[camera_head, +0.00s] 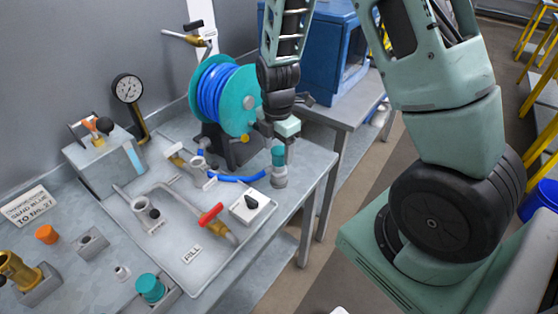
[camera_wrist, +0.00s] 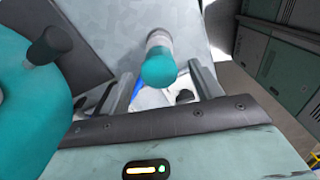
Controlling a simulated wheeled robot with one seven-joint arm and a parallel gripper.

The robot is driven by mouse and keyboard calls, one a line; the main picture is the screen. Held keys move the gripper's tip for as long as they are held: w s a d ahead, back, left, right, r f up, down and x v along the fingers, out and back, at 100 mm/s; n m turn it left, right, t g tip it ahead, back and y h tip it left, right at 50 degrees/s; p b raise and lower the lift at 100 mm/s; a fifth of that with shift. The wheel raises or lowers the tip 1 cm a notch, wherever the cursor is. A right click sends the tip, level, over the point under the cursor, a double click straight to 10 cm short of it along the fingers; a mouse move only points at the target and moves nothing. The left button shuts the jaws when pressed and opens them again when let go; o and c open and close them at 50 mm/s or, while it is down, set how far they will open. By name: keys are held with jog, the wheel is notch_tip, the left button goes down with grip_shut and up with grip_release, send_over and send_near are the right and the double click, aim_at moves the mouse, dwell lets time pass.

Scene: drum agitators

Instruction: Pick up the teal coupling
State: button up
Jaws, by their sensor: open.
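A teal coupling (camera_head: 278,155) stands upright on a grey cylindrical base near the right edge of the metal bench. In the wrist view its round teal end (camera_wrist: 158,68) shows ahead between my two fingers, with a pale grey part behind it. My gripper (camera_head: 285,138) is just above the coupling in the head view. In the wrist view my open gripper (camera_wrist: 166,86) has a finger on each side and holds nothing. Whether the fingers touch the coupling is not clear. A second teal fitting (camera_head: 150,288) sits in a grey block at the front.
A teal reel with blue hose (camera_head: 212,90) stands close by and fills the left of the wrist view (camera_wrist: 25,100). A red-handled valve (camera_head: 211,215), a white switch box (camera_head: 250,208) and a gauge (camera_head: 127,88) are on the bench. A blue machine (camera_head: 315,50) stands behind.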

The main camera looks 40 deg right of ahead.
aim_at(279, 162)
jog(key=shift+d+f+p, duration=0.15)
jog(key=shift+f+p, duration=0.7)
jog(key=shift+f, duration=1.9)
jog(key=c, duration=1.3)
